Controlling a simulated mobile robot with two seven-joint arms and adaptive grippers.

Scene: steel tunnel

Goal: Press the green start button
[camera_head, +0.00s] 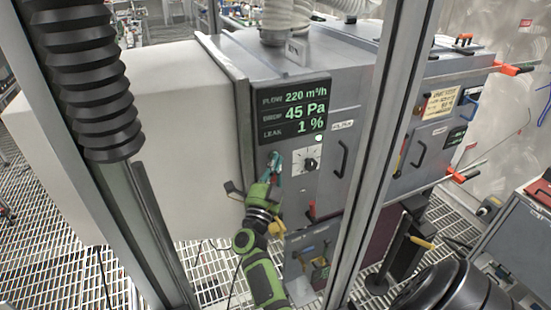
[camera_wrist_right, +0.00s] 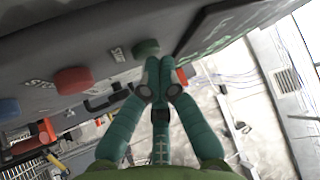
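The green start button (camera_wrist_right: 146,47) sits on the grey panel, beside a small label that appears to read START. My right gripper (camera_wrist_right: 160,66) has its teal fingertips together just below the button in the right wrist view. The tips are very near it, and I cannot tell if they touch. In the head view my right gripper (camera_head: 273,163) is at the cabinet front, just below the display (camera_head: 293,110), and hides the button there. Nothing shows between its fingers. My left gripper is in neither view.
A red button (camera_wrist_right: 73,80) and a blue button (camera_wrist_right: 10,108) are in the same row. A rotary knob (camera_head: 310,164) is right of my gripper, with a door handle (camera_head: 341,158) beyond it. A metal post (camera_head: 375,150) stands in the foreground.

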